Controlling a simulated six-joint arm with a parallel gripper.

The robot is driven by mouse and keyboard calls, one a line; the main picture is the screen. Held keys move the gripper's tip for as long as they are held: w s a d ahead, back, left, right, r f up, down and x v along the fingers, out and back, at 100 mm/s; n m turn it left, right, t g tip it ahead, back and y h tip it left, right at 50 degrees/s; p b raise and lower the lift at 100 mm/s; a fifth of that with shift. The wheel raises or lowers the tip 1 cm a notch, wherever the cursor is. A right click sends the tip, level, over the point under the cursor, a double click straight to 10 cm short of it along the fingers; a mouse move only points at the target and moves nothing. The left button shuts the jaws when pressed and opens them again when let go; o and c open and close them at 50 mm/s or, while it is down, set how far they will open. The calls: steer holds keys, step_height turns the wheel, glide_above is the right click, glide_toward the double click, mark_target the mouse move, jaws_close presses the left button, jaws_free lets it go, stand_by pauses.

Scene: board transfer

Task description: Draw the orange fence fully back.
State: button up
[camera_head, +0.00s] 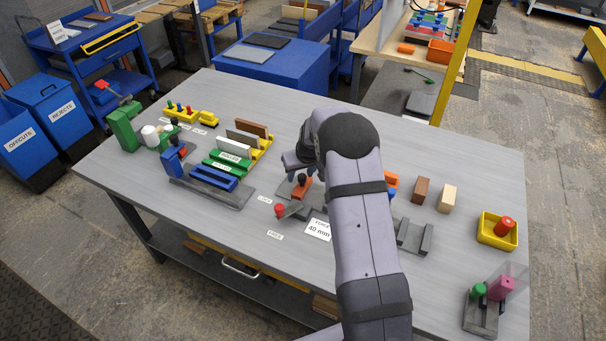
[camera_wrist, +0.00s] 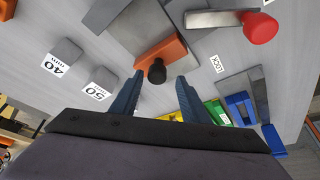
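The orange fence (camera_head: 301,191) stands on a grey base near the middle of the bench, partly hidden by my arm. A black knob (camera_head: 302,178) sits on it. In the wrist view the orange fence (camera_wrist: 177,50) lies just beyond my fingertips, and its black knob (camera_wrist: 157,71) shows between them. My gripper (camera_wrist: 160,78) is open, with one finger on each side of the knob. I see gaps between the fingers and the knob. In the head view my gripper (camera_head: 297,161) is just above and behind the knob.
A red knob (camera_head: 280,210) on a grey lever is beside the fence, near a LOCK label (camera_wrist: 216,64). Brown and tan blocks (camera_head: 420,190) stand right.

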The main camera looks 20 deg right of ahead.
steer(key=shift+s+d, duration=0.1)
steer(key=shift+d, duration=0.05)
steer(key=shift+r, duration=0.15)
steer(key=b+v, duration=0.2)
steer(key=v, duration=0.5)
stand_by(0.7)
